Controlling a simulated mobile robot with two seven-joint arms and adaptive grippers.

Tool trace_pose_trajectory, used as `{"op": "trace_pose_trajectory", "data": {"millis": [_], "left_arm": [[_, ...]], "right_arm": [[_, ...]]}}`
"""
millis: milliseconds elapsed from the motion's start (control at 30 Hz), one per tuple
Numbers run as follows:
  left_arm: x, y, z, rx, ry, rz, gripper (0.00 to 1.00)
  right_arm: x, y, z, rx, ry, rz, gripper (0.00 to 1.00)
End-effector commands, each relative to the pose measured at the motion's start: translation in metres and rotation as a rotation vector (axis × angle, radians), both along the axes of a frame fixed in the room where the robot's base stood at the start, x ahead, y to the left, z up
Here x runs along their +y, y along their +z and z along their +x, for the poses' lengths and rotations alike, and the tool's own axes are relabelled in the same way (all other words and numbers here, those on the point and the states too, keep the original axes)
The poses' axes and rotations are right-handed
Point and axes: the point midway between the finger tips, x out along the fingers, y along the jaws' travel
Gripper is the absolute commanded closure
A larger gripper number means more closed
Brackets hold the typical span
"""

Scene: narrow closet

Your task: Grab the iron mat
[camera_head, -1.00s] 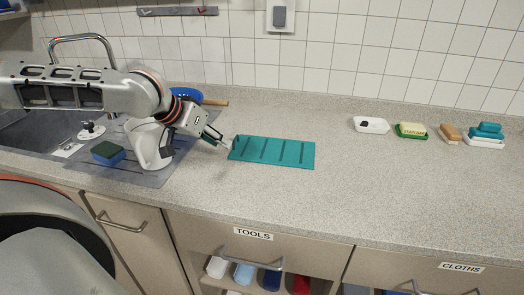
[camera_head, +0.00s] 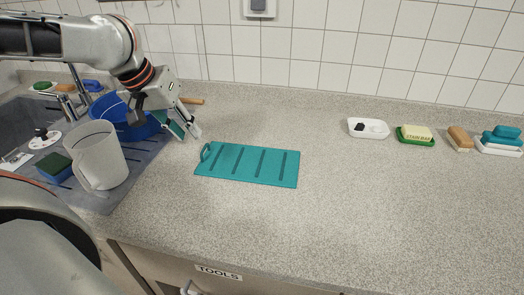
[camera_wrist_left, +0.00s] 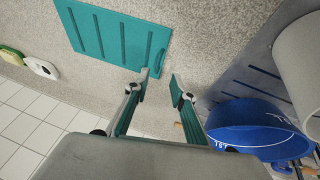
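The iron mat, a flat teal mat with dark slots (camera_head: 248,164), lies on the grey counter. A loop handle is at its left end. In the left wrist view the mat (camera_wrist_left: 112,38) shows at the top, beyond the fingertips. My left gripper (camera_head: 190,130) is above the counter, up and left of the mat's handle end, apart from it. In the left wrist view its two fingers (camera_wrist_left: 156,86) are spread with only counter between them. My right gripper is not in view.
A white jug (camera_head: 95,158) and a blue bucket (camera_head: 130,122) stand by the sink, left of the mat. A sponge (camera_head: 55,167) lies by the jug. Soap dishes (camera_head: 368,129) line the back right. The counter right of the mat is clear.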

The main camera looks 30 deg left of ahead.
Motion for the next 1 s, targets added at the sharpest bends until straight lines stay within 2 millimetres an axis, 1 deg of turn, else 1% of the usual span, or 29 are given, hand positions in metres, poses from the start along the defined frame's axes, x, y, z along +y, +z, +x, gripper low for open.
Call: {"op": "trace_pose_trajectory", "data": {"millis": [67, 300, 467, 600, 700, 800, 1000], "left_arm": [[0.0, -0.003, 0.001, 0.002, 0.0, -0.001, 0.76], [-0.002, -0.027, 0.01, 0.006, 0.0, -0.001, 0.76], [-0.005, -0.037, 0.013, 0.005, -0.001, -0.002, 0.76], [-0.01, -0.059, 0.019, 0.01, -0.002, -0.003, 0.76], [-0.01, -0.072, 0.025, 0.009, -0.002, -0.001, 0.76], [-0.011, -0.076, 0.028, 0.005, -0.001, -0.001, 0.76], [-0.01, -0.072, 0.028, -0.001, -0.001, 0.0, 0.76]], "right_arm": [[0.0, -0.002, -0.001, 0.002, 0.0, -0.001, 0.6], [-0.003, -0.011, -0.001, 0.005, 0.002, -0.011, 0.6], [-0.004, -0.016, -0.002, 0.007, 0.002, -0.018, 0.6], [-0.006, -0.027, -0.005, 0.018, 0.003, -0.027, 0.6], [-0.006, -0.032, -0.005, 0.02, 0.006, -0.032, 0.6], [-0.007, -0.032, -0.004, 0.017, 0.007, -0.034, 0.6], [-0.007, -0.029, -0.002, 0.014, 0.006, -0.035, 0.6]]}}
